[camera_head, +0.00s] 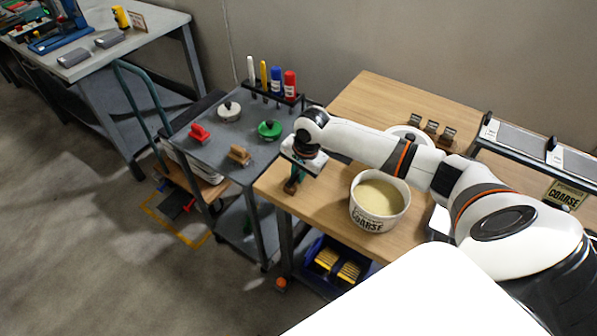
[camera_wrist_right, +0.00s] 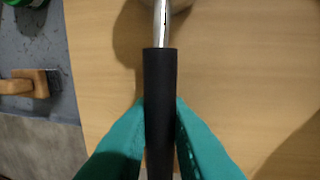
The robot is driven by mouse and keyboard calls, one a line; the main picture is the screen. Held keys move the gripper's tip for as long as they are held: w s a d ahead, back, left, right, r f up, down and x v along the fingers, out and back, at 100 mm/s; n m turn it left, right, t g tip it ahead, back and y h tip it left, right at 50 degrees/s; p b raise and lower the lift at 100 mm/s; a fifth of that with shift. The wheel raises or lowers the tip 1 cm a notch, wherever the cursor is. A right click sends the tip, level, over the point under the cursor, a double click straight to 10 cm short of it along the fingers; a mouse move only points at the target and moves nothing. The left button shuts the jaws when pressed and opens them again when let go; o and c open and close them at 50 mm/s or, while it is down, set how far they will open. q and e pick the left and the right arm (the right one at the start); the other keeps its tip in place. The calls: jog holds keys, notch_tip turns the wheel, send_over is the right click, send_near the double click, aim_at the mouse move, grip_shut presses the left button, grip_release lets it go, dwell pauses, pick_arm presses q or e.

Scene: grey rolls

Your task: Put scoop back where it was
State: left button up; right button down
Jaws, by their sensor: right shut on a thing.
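My right gripper (camera_head: 294,178) is over the left front part of the wooden table (camera_head: 350,100). Its teal fingers are shut on the black handle of the scoop (camera_wrist_right: 159,85), as the right wrist view shows. A shiny metal shaft runs from the handle to the top edge of that view; the scoop's head is mostly cut off there. In the head view the scoop is largely hidden by the gripper. My left gripper is not in view.
A white round dish (camera_head: 408,132) is partly behind my arm. A blue bin (camera_head: 322,283) sits below the table.

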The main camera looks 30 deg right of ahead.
jog(key=c, duration=1.4)
grip_release()
jog(key=r, duration=0.4)
jog(key=s+r, duration=0.1)
jog(key=r, duration=0.3)
jog(key=s+r, duration=0.1)
jog(key=r, duration=0.3)
jog(key=shift+s+d, duration=0.1)
jog(key=shift+d, duration=0.25)
